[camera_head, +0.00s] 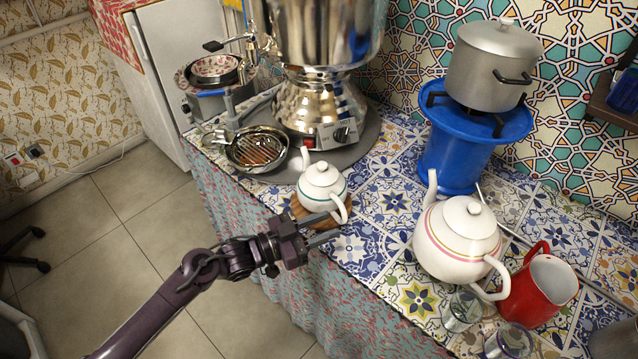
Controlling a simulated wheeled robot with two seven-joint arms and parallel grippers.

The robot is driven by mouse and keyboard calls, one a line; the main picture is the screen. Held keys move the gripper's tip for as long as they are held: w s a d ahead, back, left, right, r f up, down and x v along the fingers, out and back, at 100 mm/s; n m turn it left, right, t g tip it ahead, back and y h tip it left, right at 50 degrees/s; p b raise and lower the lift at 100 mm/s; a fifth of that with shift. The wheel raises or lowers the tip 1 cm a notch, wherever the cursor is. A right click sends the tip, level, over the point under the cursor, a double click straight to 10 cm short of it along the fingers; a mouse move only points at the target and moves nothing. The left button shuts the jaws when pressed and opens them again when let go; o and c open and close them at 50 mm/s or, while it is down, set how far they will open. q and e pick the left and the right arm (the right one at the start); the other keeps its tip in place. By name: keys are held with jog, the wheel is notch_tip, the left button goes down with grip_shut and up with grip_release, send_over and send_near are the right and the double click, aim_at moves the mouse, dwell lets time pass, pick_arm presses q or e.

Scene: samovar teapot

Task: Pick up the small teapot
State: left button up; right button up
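The small teapot (322,187) is white with a green band. It stands upright on a round wooden board (301,209) near the counter's front edge, with its handle toward the lower right. My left gripper (328,227) comes in from the lower left, its two fingers apart and pointing at the teapot's handle side. The fingertips are close to the handle; I cannot tell whether they touch it. A larger white teapot (458,240) with pink and yellow bands stands to the right. My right gripper is out of view.
A steel samovar (318,100) stands behind the small teapot, with a round drip strainer (257,149) at its left. A red pitcher (538,290) and small glasses (462,311) are at the right. A pot (493,68) sits on a blue stand (455,152) at the back.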

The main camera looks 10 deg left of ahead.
aim_at(341, 220)
pick_arm(q)
jog(key=p+x, duration=0.1)
jog(key=x, duration=0.4)
jog(key=shift+d, duration=0.25)
jog(key=shift+c, duration=0.4)
jog(key=shift+r, duration=0.1)
grip_shut()
